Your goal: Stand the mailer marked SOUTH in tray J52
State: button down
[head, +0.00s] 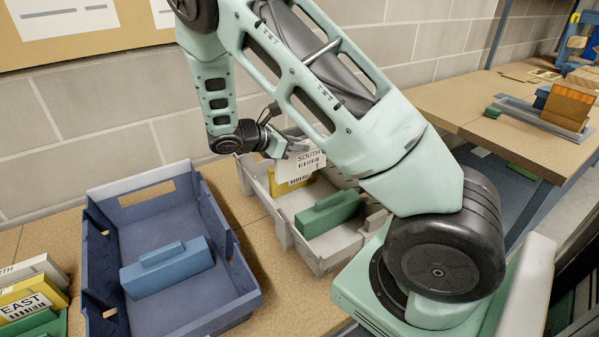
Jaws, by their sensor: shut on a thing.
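A white mailer marked SOUTH (312,161), with a barcode under the word, is upright in the head view. My gripper (287,146) is shut on its upper left part. The mailer is over or inside the grey tray (285,231). I cannot tell whether its lower edge touches the tray floor. My arm hides its right side. A yellow block (281,189) shows below and behind it, and a green block (330,213) lies nearer in the same tray. No J52 mark is readable on either tray.
A blue tray (215,235) holding a blue block (167,267) stands left of the grey tray. Several mailers, one marked EAST (28,307), stand at the lower left. A block wall is close behind. My arm covers the right of the grey tray.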

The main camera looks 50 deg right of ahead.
aim_at(297, 164)
jog(key=shift+f+p, duration=0.3)
jog(key=shift+f, duration=2.45)
jog(key=shift+f+b, duration=0.3)
jog(key=shift+f, duration=0.3)
jog(key=c, duration=1.3)
grip_release()
jog(key=shift+r, duration=0.15)
